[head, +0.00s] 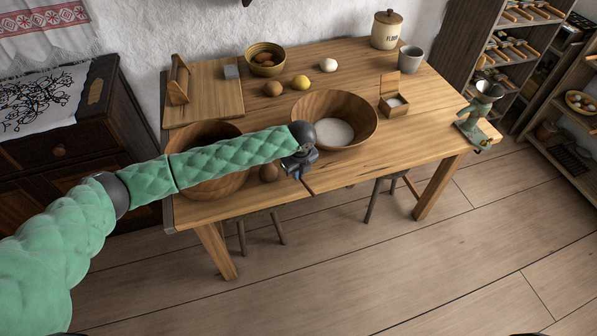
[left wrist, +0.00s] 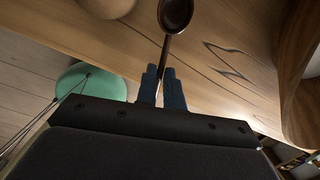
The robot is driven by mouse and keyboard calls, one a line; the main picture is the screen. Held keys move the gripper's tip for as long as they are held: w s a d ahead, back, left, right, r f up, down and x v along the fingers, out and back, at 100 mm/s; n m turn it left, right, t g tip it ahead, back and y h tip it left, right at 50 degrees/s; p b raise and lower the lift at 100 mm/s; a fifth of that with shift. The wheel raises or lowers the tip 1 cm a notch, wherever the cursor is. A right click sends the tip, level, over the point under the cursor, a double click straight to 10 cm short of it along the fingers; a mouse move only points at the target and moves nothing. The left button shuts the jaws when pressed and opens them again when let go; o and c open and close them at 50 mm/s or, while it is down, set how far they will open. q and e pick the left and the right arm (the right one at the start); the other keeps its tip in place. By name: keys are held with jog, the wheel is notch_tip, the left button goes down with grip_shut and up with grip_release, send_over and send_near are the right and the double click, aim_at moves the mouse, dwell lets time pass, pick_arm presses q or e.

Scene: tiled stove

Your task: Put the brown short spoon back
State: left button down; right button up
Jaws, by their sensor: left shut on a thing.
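The brown short spoon (left wrist: 175,14) shows in the left wrist view, dark and glossy, its bowl at the top edge and its handle running down between my fingertips. My left gripper (left wrist: 163,80) is shut on the handle. In the head view my left gripper (head: 299,168) is at the front edge of the wooden table (head: 400,140), just in front of a wooden bowl with white contents. The spoon cannot be made out there. My right gripper is not in view.
The large wooden bowl (head: 365,110) stands close behind my gripper; another wooden bowl (head: 215,185) is partly hidden under my left arm. A grinder (head: 478,115) stands at the right end. Shelves with several utensils (head: 512,50) stand beyond.

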pick_arm(q)
jog(key=shift+f, duration=1.05)
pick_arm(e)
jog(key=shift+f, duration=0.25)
pick_arm(q)
jog(key=c, duration=1.4)
grip_release()
jog(key=shift+c, duration=0.2)
